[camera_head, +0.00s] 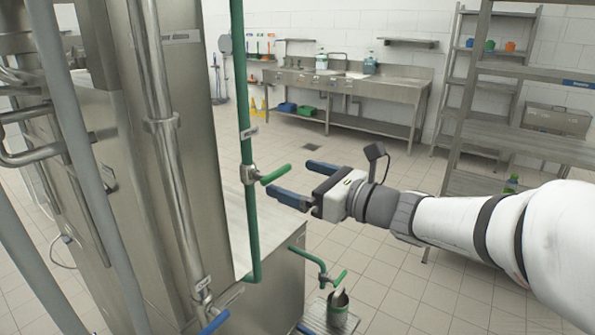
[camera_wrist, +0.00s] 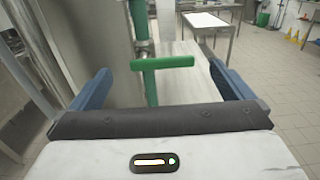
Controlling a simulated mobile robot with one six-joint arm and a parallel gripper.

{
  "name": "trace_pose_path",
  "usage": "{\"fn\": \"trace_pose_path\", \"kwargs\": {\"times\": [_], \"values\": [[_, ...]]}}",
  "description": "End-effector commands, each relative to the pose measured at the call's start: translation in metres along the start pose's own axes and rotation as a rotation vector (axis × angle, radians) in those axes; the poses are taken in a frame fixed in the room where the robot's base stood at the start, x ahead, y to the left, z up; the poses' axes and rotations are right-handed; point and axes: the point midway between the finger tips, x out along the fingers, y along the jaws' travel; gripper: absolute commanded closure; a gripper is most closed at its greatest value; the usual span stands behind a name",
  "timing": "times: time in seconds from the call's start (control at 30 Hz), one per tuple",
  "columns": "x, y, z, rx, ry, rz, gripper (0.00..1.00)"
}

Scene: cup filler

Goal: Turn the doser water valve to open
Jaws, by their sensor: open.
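The valve is a metal body (camera_head: 249,174) on a vertical green pipe (camera_head: 243,110), with a green handle (camera_head: 275,174) that sticks out toward the right. In the wrist view the green T-shaped handle (camera_wrist: 163,63) stands ahead, between the fingers and apart from both. My gripper (camera_head: 291,182) is open and empty, with two blue fingers pointing left toward the valve. In the head view the handle's end is close to the fingertips. A label on the pipe above the valve is too small to read.
A metal cabinet (camera_head: 275,262) stands behind the green pipe. Blue handles (camera_head: 214,322) show at the bottom. A shelf rack (camera_head: 520,130) is on the right. The tiled floor beyond is mostly clear.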

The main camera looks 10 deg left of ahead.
Motion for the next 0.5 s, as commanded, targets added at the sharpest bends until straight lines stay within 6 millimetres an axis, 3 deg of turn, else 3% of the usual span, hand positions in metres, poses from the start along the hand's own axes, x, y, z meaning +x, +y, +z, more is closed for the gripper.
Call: {"fn": "trace_pose_path", "kwargs": {"times": [0.2,0.5], "values": [[0.037,0.002,0.001,-0.001,0.002,0.004,0.0],[0.058,0.001,0.0,-0.005,0.002,0.001,0.0]]}}
